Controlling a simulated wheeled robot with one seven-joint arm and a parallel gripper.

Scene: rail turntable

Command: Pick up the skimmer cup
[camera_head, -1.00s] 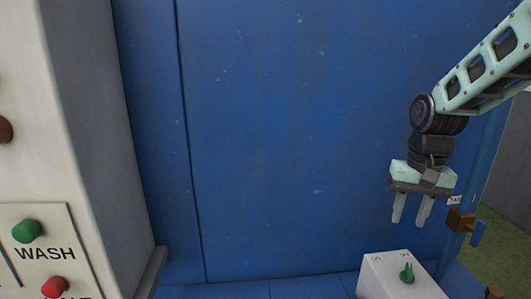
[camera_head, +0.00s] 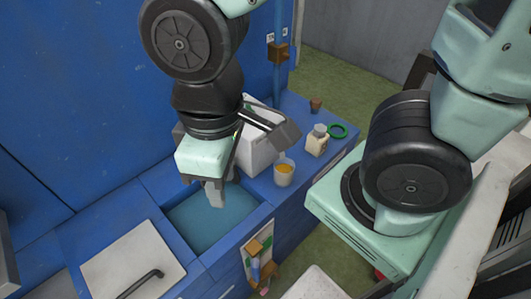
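A small pale cup (camera_head: 284,172) with an orange inside stands on the blue counter, right of the sink basin; it is the most cup-like thing in view, but I cannot tell for sure that it is the skimmer cup. My gripper (camera_head: 215,192) points down over the blue-green basin (camera_head: 207,243), left of the cup and apart from it. Its fingers overlap in this view, so their gap is hidden. I see nothing held in it.
A white box (camera_head: 257,150) stands behind the cup, partly hidden by my arm. A cream bottle (camera_head: 317,140), a green ring (camera_head: 338,130) and a small brown pot (camera_head: 315,105) are further right on the counter. A pale board (camera_head: 133,262) with a black handle lies left of the basin.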

